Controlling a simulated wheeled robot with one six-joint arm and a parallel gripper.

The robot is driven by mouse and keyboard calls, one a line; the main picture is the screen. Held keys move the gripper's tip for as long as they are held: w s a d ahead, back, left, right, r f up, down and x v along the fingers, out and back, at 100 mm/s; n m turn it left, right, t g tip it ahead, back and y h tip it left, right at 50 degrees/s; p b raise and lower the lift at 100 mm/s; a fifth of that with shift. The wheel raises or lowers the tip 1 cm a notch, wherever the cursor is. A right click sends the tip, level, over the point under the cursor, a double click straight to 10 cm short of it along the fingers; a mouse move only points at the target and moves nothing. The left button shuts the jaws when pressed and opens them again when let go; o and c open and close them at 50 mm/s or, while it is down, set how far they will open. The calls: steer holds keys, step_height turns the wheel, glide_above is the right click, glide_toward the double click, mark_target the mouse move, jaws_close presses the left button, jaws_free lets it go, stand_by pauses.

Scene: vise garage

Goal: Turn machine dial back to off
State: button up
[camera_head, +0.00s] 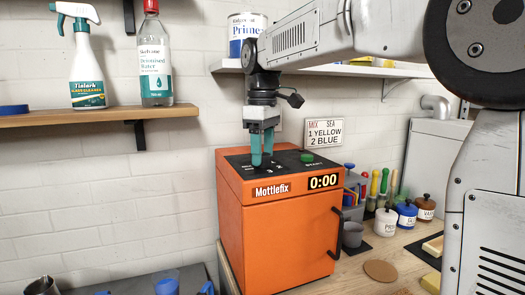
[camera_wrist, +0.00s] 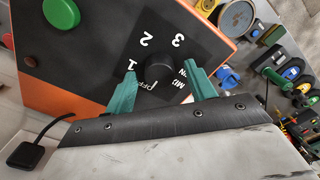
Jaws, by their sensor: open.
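The orange Mottlefix machine (camera_head: 275,238) stands on a wooden bench, with a black control panel on its top. Its black dial (camera_wrist: 159,66) shows in the wrist view, with the marks 1, 2, 3 and OFF around it. I cannot tell which mark the dial points at. My gripper (camera_head: 262,162) points down over the panel in the head view and hides the dial there. In the wrist view its two teal fingers (camera_wrist: 158,88) are apart, on either side of the dial's near edge. I cannot tell whether they touch it.
A green button (camera_head: 307,157) sits on the panel, right of my gripper; it also shows in the wrist view (camera_wrist: 61,13). The display (camera_head: 323,181) reads 0:00. Jars (camera_head: 385,222) and brushes stand right of the machine. A shelf (camera_head: 100,115) with bottles is at left.

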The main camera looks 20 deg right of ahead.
mark_target(263, 154)
step_height(263, 154, up, 8)
steer(key=shift+f, duration=0.2)
stand_by(0.4)
steer(key=s+d+f+m, duration=0.1)
steer(key=s+f+m, duration=0.3)
steer(key=s+f, duration=0.8)
steer(key=s+d+f+m+t, duration=0.1)
steer(key=s+f+m, duration=0.4)
steer(key=s+f, duration=0.7)
steer(key=s+d, duration=0.1)
steer(key=s, duration=0.5)
steer(key=shift+s, duration=0.1)
